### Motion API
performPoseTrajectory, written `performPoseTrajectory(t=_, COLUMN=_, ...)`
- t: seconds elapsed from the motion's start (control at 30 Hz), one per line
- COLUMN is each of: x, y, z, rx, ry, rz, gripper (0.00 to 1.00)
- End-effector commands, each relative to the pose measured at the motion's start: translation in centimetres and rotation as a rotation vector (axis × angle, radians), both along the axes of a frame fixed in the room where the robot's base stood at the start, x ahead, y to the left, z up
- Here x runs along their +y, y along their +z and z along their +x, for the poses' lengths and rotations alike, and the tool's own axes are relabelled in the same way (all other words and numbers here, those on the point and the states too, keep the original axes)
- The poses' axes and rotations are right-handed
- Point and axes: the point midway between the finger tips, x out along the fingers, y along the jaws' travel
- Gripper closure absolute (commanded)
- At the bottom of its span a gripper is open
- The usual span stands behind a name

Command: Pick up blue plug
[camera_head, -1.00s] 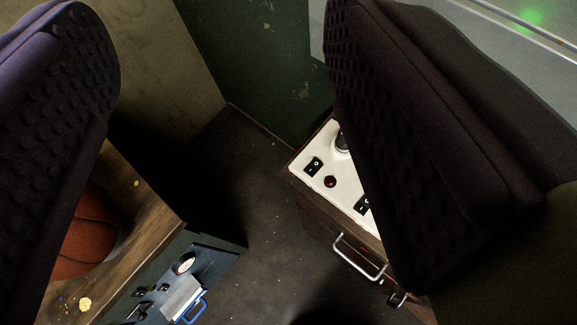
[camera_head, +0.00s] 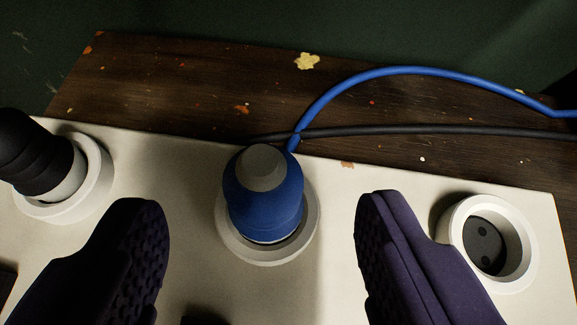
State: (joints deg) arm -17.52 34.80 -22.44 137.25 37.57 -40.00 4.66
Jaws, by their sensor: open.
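The blue plug (camera_head: 264,205) has a grey cap on top and sits upright in a round white socket (camera_head: 236,247) on the cream panel (camera_head: 325,275). A blue cable (camera_head: 400,70) runs from behind it to the right edge. My gripper (camera_head: 262,225) is open. Its two dark purple padded fingers stand to the left and right of the plug, nearer the camera, with a gap on each side. I see no contact with the plug.
A black plug (camera_head: 32,155) sits in another white socket at the left. An empty white socket (camera_head: 487,245) is beside the right finger. A black cable (camera_head: 430,131) crosses the brown wooden surface (camera_head: 180,85) behind the panel. A dark green wall stands at the back.

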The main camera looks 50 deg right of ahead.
Motion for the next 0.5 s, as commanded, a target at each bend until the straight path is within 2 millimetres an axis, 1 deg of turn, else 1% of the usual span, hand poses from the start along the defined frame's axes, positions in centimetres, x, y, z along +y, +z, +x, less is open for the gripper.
performPoseTrajectory(t=0.03, x=-0.4, y=-0.8, z=0.4, rx=-0.001, ry=-0.001, rz=0.000, gripper=0.34)
performPoseTrajectory(t=0.2, x=-1.9, y=-2.7, z=2.0, rx=-0.001, ry=-0.002, rz=0.000, gripper=0.34)
performPoseTrajectory(t=0.33, x=-2.6, y=-3.3, z=2.9, rx=0.000, ry=0.000, rz=0.002, gripper=0.34)
performPoseTrajectory(t=0.5, x=-2.7, y=-3.3, z=3.1, rx=-0.001, ry=0.001, rz=0.002, gripper=0.34)
